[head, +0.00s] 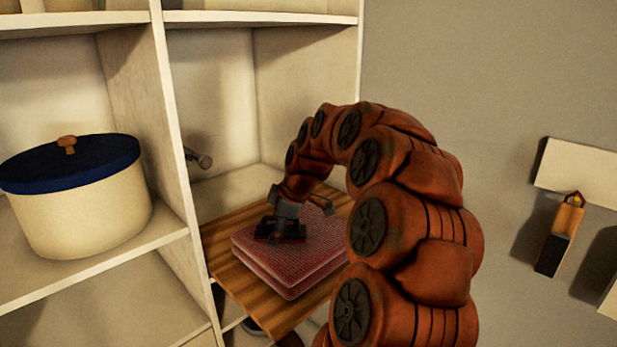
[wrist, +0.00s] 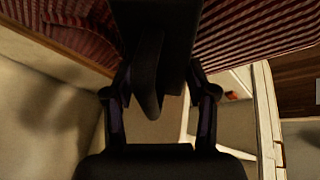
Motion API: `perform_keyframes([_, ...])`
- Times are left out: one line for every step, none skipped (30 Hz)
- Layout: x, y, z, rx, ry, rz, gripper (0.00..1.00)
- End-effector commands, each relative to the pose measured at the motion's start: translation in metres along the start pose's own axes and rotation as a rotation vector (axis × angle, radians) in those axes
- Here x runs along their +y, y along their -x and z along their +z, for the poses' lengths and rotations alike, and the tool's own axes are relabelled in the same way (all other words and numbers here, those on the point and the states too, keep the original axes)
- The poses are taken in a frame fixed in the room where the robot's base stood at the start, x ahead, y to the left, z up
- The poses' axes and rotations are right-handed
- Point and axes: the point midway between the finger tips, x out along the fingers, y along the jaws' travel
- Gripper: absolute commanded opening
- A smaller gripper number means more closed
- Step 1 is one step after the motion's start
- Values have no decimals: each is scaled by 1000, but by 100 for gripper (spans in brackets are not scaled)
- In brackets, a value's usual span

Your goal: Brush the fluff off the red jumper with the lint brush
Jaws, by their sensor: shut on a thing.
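The red jumper (head: 292,272) lies folded on a wooden board in the shelf unit. Its ribbed red knit also fills the upper corners of the wrist view (wrist: 255,32). My gripper (head: 284,226) is over the top of the jumper, toward its left part. In the wrist view my gripper (wrist: 160,88) is shut on a dark thing (wrist: 150,62), which I take to be the lint brush. Its dark, flat part (head: 268,236) appears at the jumper's top; I cannot tell whether it touches. I cannot make out any fluff.
The wooden board (head: 222,252) sits in the white shelf unit (head: 172,110). A cream pot with a blue lid (head: 80,215) stands in the left compartment. A wooden-handled tool with a dark end (head: 560,235) is at the right wall, below a white panel (head: 580,170).

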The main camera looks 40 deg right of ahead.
Motion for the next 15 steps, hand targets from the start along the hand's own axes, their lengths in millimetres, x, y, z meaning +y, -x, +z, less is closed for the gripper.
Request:
perform_keyframes([4, 0, 4, 0, -4, 0, 24])
perform_keyframes([8, 4, 4, 0, -2, 3, 24])
perform_keyframes([10, 5, 6, 1, -1, 2, 24])
perform_keyframes([12, 4, 8, 1, -1, 1, 24])
perform_keyframes([13, 4, 10, 1, -1, 1, 24])
perform_keyframes([15, 4, 13, 0, -1, 0, 24])
perform_keyframes([17, 4, 15, 0, -1, -1, 24])
perform_keyframes([19, 5, 16, 0, 0, -1, 24])
perform_keyframes([22, 6, 19, 0, -1, -2, 24])
perform_keyframes([24, 7, 20, 0, -1, -2, 24])
perform_keyframes([26, 7, 22, 0, -1, -2, 24])
perform_keyframes([28, 7, 25, 0, -1, -2, 24])
perform_keyframes([30, 8, 27, 0, 0, -2, 24])
perform_keyframes([32, 8, 29, 0, 0, -2, 24])
perform_keyframes([34, 9, 31, 0, 0, -1, 24])
